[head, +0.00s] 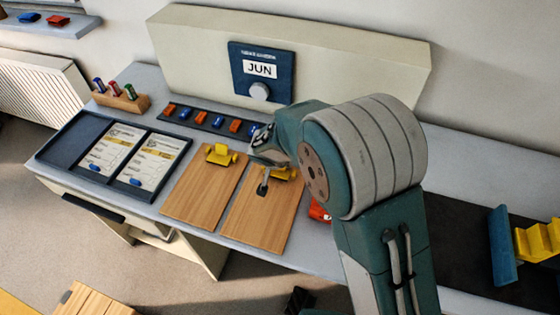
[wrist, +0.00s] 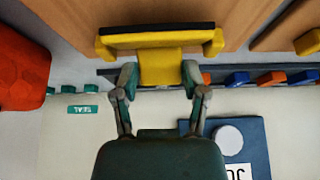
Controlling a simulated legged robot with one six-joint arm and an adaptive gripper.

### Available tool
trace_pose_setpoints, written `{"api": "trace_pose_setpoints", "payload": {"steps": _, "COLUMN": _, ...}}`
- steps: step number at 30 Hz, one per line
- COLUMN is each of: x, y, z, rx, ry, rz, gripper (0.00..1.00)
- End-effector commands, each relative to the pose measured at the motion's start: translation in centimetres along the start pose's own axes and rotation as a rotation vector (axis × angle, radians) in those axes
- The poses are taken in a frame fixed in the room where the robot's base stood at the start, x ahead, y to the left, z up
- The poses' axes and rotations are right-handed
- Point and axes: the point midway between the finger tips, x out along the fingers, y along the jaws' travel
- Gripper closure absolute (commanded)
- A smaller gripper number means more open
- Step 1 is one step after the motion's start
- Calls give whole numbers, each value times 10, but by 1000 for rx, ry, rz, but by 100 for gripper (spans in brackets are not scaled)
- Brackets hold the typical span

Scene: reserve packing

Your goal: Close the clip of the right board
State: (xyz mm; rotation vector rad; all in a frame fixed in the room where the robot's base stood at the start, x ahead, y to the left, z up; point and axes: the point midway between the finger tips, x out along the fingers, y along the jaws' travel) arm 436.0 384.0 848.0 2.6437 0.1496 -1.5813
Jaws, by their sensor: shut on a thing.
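The right board (head: 262,222) is a wooden clipboard lying flat on the table. Its yellow clip (head: 287,174) sits at the far end, partly hidden by my arm in the head view. In the wrist view the clip is a wide yellow bar with a dark edge and a narrower yellow tab (wrist: 160,68). My gripper (wrist: 160,76) has one finger on each side of that tab and is shut on it. I cannot tell whether the clip's bar touches the board. No paper shows on the visible part of the right board.
The left board (head: 200,195) with its own yellow clip (head: 220,154) lies close beside it. A dark tray (head: 63,150) with two printed sheets is at the left. A strip of red and blue pieces (head: 190,116) and a calendar block (head: 238,82) stand behind. A red object (head: 318,212) is at the right.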

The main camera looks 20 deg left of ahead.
Motion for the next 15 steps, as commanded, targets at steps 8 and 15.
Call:
{"api": "trace_pose_setpoints", "payload": {"steps": 8, "x": 0, "y": -1, "z": 9, "rx": -10, "ry": 105, "rz": -1, "gripper": 90}}
{"api": "trace_pose_setpoints", "payload": {"steps": 15, "x": -1, "y": -1, "z": 12, "rx": -9, "ry": 203, "rz": 0, "gripper": 91}}
